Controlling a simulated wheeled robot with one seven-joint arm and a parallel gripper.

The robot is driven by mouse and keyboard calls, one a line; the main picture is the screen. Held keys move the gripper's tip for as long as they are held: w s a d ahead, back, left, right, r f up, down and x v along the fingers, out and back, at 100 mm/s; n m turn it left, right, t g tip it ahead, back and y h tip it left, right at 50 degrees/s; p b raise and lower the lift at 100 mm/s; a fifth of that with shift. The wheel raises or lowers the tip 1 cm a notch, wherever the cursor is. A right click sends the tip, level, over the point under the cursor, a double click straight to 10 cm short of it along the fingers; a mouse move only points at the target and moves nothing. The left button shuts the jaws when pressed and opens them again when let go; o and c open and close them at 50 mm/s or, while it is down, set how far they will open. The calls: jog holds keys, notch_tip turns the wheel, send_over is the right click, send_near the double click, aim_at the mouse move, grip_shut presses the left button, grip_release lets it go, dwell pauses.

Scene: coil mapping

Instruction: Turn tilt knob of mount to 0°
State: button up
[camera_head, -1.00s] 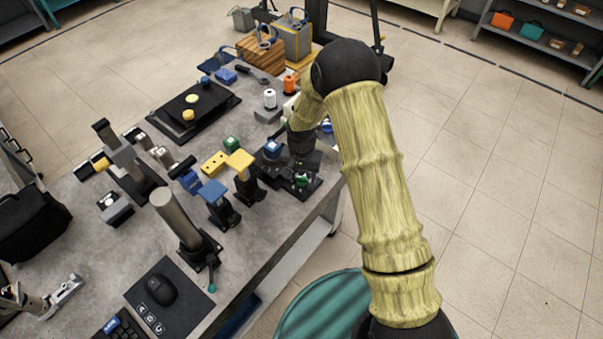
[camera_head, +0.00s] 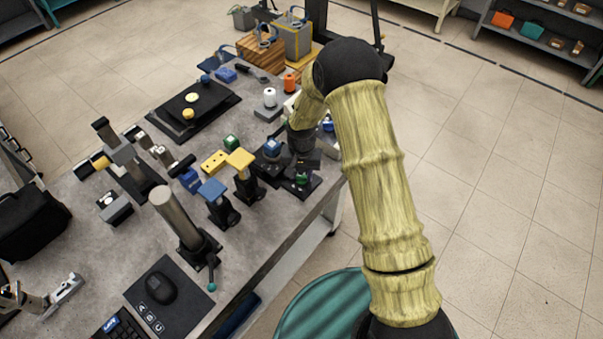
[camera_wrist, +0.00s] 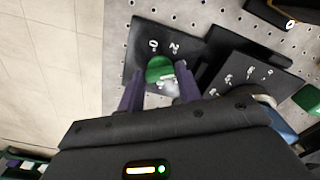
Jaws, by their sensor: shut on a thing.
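The green tilt knob (camera_wrist: 160,67) shows in the wrist view in front of a dark plate (camera_wrist: 143,45) with white marks that look like 0 and 2. A pale grey, blurred part shows at the knob's lower right. My gripper (camera_wrist: 160,80) has its two dark purple fingers on either side of the knob and is shut on it. In the head view the knob (camera_head: 302,179) is a small green spot below my gripper, at the table's right edge. The knob's exact angle cannot be read.
A second dark plate with white marks (camera_wrist: 257,72) stands right of the knob in the wrist view. In the head view a yellow-topped post (camera_head: 240,158) and a blue-topped post (camera_head: 212,190) stand to the left. Open floor lies right of the table.

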aim_at(302, 176)
jog(key=n, duration=0.4)
jog(key=shift+n+b, duration=0.35)
jog(key=shift+n, duration=0.05)
jog(key=n, duration=0.4)
jog(key=shift+d, duration=0.1)
jog(key=n, duration=0.5)
jog(key=n+p, duration=0.1)
jog(key=n, duration=0.4)
jog(key=o, duration=1)
jog(key=shift+r, duration=0.1)
notch_tip(302, 176, up, 17)
jog(key=shift+r+b, duration=0.15)
jog(key=shift+b, duration=0.65)
